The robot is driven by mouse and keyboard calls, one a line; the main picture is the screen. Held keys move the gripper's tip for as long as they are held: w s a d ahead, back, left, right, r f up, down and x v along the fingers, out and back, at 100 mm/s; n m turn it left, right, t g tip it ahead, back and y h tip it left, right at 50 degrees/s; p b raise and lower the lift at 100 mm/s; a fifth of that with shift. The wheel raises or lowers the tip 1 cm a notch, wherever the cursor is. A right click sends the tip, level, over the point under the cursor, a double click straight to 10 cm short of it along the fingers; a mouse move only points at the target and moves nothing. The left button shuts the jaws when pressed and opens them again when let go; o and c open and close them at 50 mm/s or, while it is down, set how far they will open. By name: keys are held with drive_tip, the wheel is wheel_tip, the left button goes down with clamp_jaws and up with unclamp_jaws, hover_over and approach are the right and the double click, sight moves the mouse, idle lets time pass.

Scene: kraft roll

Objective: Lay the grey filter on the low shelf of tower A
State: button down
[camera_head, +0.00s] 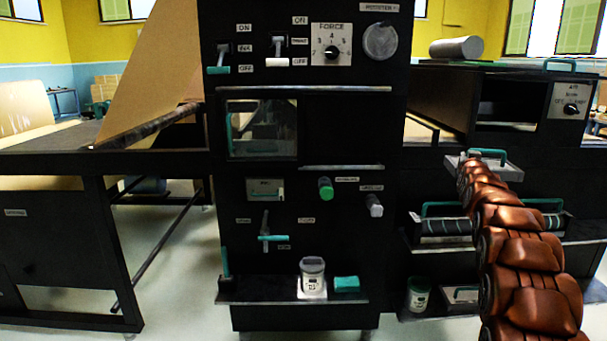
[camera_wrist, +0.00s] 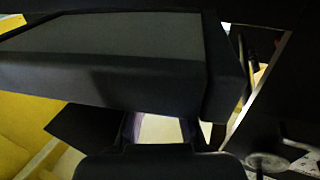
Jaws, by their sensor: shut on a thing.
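My brown segmented arm reaches in from the lower right of the head view. At its far end my gripper (camera_head: 472,158) is shut on a flat light grey piece with a teal handle, which looks like the grey filter (camera_head: 508,172). The filter is in the air in front of the right-hand machine, above its shelves. The arm hides part of it. In the wrist view my gripper (camera_wrist: 160,132) shows two dark fingers with a pale patch between them. The central black tower (camera_head: 300,240) has a low shelf (camera_head: 245,298). No tower letter is readable.
On that low shelf stand a white lidded jar (camera_head: 313,278) and a teal block (camera_head: 346,284); its left end looks clearer. The right machine's shelves hold a dark teal-handled unit (camera_head: 445,227), a jar (camera_head: 418,294) and a small grey box (camera_head: 462,295). A large dark box (camera_wrist: 110,75) fills the wrist view's top.

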drive_tip(key=s+a+f+n+y, duration=0.15)
drive_tip(key=s+a+f, duration=0.3)
drive_tip(key=a, duration=0.65)
drive_tip(key=s+a+f+n+t+y, duration=0.1)
drive_tip(key=s+a+f+y, duration=0.3)
drive_tip(key=a, duration=0.6)
drive_tip(key=s+a+f+n+y, duration=0.15)
drive_tip(key=s+a+f, duration=0.35)
drive_tip(key=a, duration=0.6)
wheel_tip(320, 180, up, 23)
drive_tip(key=p, duration=2.3)
drive_tip(key=shift+f, duration=0.1)
